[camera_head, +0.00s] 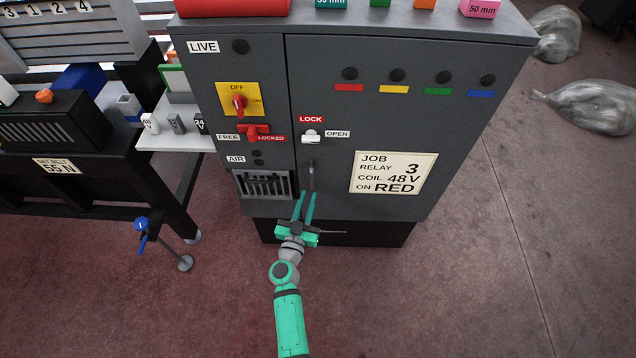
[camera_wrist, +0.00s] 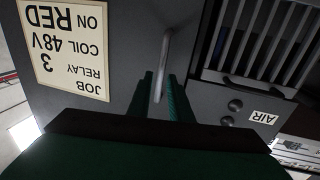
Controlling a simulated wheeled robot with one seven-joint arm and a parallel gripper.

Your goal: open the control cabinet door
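The grey control cabinet (camera_head: 330,215) stands upright, and its door (camera_head: 400,110) on the right side looks closed. A grey bar handle (camera_head: 312,176) sits low near the door's left edge; it also shows in the wrist view (camera_wrist: 165,55). My gripper (camera_head: 308,194) is at the handle's lower end, fingers apart. In the wrist view the handle lies between the two fingers (camera_wrist: 160,95), with no clear grip on it. A white latch (camera_head: 311,137) sits between the LOCK and OPEN labels. A red lever (camera_head: 253,131) sits between FREE and LOCKED.
A red rotary knob (camera_head: 239,102) on a yellow OFF/ON plate and a vent (camera_head: 264,185) are left of the door. A dark workbench (camera_head: 90,150) stands left, with a blue-topped post (camera_head: 141,224) before it. Floor at right is clear up to grey sacks (camera_head: 590,105).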

